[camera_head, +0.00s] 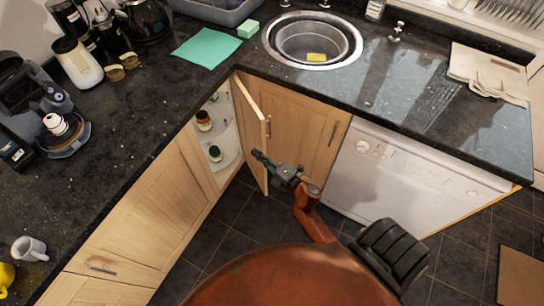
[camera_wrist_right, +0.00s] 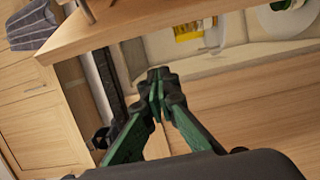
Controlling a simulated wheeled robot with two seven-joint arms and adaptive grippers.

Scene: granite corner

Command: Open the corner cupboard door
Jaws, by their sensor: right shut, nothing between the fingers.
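The corner cupboard door (camera_head: 250,118) stands open in the head view, swung out from the corner. My right gripper (camera_head: 257,156) is shut and empty. In the head view its fingertips overlap the lower part of the door near the free edge; I cannot tell whether they touch it. In the right wrist view the closed green and black fingers (camera_wrist_right: 158,78) point towards pale wooden panels and a shelf (camera_wrist_right: 240,50). My left gripper is not in view.
Jars (camera_head: 204,121) stand on the cupboard shelves. A wooden cabinet door (camera_head: 310,125) and a white dishwasher (camera_head: 405,180) are to the right. The dark granite worktop (camera_head: 150,120) overhangs the cupboards. Dark floor tiles (camera_head: 225,225) are clear below.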

